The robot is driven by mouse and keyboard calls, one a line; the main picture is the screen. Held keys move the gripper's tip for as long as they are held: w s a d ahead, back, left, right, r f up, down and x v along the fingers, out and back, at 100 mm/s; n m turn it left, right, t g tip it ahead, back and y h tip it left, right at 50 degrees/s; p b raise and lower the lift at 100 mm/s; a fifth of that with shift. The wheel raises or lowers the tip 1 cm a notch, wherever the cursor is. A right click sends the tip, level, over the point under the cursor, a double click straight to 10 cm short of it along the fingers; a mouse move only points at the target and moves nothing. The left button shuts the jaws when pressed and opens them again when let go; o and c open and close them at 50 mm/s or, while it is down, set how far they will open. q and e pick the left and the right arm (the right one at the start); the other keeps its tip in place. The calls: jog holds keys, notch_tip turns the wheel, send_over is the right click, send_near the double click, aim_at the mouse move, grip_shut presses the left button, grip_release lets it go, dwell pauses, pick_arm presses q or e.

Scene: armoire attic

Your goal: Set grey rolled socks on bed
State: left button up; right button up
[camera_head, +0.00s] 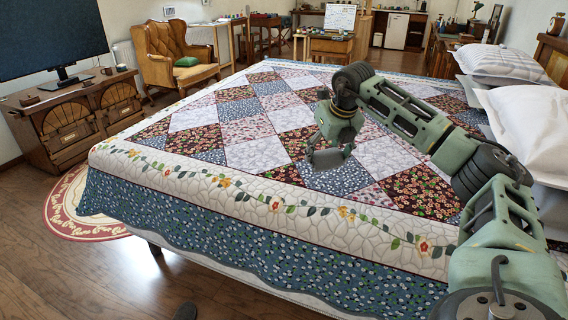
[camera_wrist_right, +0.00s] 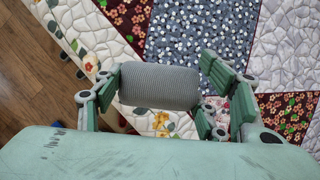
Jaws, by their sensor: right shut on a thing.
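The bed (camera_head: 240,215) fills the middle of the head view, spread with a patchwork quilt with a flowered border. My right gripper (camera_head: 326,155) is over the quilt, reaching in from the right. In the right wrist view the grey rolled socks (camera_wrist_right: 160,86), a ribbed roll, sit between the two fingers of my right gripper (camera_wrist_right: 160,92), which is shut on them. The quilt shows behind the roll in that view. How high the socks are above the quilt is hard to tell. My left gripper is not in view.
White pillows (camera_head: 525,115) lie at the right side of the bed. A wooden cabinet (camera_head: 75,120) with a television (camera_head: 50,35) stands at the left, and an armchair (camera_head: 175,55) behind it. Much of the quilt is bare. Wooden floor (camera_head: 90,275) shows at the lower left.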

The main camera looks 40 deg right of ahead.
jog(key=s+d+r+m+h, duration=0.1)
jog(key=d+r+m+h, duration=0.1)
jog(key=d+m, duration=0.25)
jog(key=shift+g+y, duration=0.3)
jog(key=shift+g, duration=0.2)
jog(key=w+f, duration=0.2)
jog(key=w, duration=0.1)
jog(key=w+a+f, duration=0.1)
jog(key=w+f, duration=0.1)
jog(key=w, duration=0.2)
jog(key=w+a+f, duration=0.1)
jog(key=w+f, duration=0.1)
jog(key=w, duration=0.1)
jog(key=shift+w+f, duration=0.15)
jog(key=shift+f, duration=0.1)
jog(key=shift+w+f, duration=0.15)
jog(key=shift+w, duration=0.05)
jog(key=shift+f, duration=0.25)
notch_tip(320, 180, down, 3)
jog(key=shift+r+b, duration=0.2)
jog(key=shift+b, duration=0.3)
jog(key=shift+f, duration=0.55)
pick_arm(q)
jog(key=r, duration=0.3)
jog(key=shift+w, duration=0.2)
pick_arm(e)
jog(key=shift+r, duration=0.1)
